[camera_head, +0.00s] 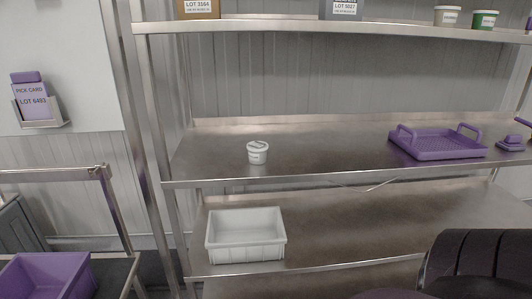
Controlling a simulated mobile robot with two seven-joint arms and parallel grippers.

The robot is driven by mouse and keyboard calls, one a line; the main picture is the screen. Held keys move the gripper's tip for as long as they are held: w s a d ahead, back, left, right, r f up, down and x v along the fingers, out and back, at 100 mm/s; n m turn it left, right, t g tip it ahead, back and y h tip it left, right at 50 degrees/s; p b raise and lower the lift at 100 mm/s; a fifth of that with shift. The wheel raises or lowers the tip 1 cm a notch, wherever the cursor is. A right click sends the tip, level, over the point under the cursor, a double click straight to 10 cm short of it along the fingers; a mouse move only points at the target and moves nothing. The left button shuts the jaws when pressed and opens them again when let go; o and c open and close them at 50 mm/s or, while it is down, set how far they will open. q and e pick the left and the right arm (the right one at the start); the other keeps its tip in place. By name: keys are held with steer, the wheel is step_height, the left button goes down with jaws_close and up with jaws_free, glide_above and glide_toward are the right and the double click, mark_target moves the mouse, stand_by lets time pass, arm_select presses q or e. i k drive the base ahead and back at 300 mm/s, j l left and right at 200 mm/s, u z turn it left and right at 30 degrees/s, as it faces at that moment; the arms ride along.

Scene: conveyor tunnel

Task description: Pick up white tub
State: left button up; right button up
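A small white tub (258,154) with a lid and a dark label stands upright on the middle metal shelf (325,148), left of centre and near the shelf's front edge. Neither of my grippers shows in the head view, and nothing touches the tub.
A purple tray (437,145) with handles sits right on the same shelf, with a small purple item (513,144) beside it. A pale bin (245,236) stands on the lower shelf. A shelf post (154,140) rises at left. A dark rounded shape (480,265) fills the lower right.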

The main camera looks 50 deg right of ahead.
mark_target(257, 151)
steer(key=z, duration=1.2)
steer(key=i+l+z, duration=0.1)
steer(key=z, duration=0.2)
steer(key=i, duration=0.1)
